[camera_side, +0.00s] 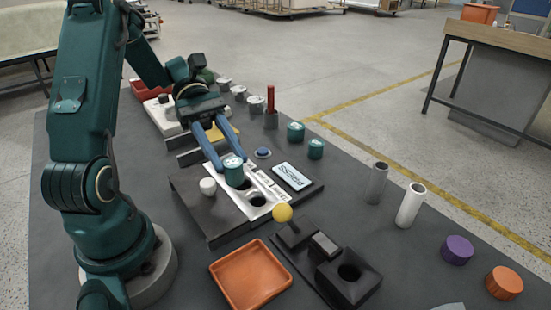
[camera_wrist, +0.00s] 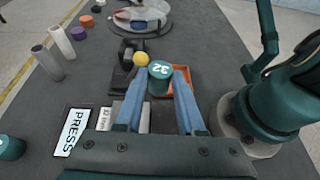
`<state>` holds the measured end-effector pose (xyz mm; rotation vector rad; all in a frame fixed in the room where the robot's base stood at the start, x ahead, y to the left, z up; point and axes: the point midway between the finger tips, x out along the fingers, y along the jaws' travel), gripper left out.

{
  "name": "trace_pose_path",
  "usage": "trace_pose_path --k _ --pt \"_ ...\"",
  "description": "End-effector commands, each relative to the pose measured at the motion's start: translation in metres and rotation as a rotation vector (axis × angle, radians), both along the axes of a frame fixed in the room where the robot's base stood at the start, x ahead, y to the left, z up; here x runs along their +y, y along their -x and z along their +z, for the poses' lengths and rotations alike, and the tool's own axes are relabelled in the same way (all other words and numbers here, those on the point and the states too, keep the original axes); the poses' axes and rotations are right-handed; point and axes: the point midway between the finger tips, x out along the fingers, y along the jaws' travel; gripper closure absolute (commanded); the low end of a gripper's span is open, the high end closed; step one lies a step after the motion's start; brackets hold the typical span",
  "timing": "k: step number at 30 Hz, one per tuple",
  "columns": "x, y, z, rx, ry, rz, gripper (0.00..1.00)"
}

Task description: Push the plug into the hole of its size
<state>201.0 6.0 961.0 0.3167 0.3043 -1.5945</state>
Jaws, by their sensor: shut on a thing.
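My gripper (camera_side: 232,163) has long blue fingers and is shut on a teal plug (camera_side: 234,175). In the wrist view the plug (camera_wrist: 160,71) sits between the fingertips (camera_wrist: 158,80), its white top marking reading 32. The plug looks upright. In the side view it appears at or just above the white plate (camera_side: 227,200) on a dark block. Dark round holes (camera_side: 257,201) show in the plate just right of and below the plug. I cannot tell whether the plug touches the plate or covers a hole. A small white plug (camera_side: 208,185) stands at the block's left.
More teal plugs (camera_side: 296,131) stand behind. A PRESS sign (camera_side: 292,176) lies right of the plate. A yellow ball-topped lever (camera_side: 282,213), a dark socket block (camera_side: 349,274) and an orange tray (camera_side: 250,276) are in front. Upright tubes (camera_side: 410,205) stand at the right.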

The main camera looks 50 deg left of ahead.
Motion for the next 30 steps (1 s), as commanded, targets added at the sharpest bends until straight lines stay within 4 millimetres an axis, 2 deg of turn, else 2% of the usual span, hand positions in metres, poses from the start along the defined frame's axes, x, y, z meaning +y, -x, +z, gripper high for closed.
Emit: trace_pose_path --k 10,18,30 --pt "0.009 -0.044 0.044 -0.005 -0.003 0.273 1.00" --pt "0.009 -0.044 0.004 0.004 0.004 0.273 1.00" --pt "0.009 -0.044 -0.046 0.003 0.005 0.272 1.00"
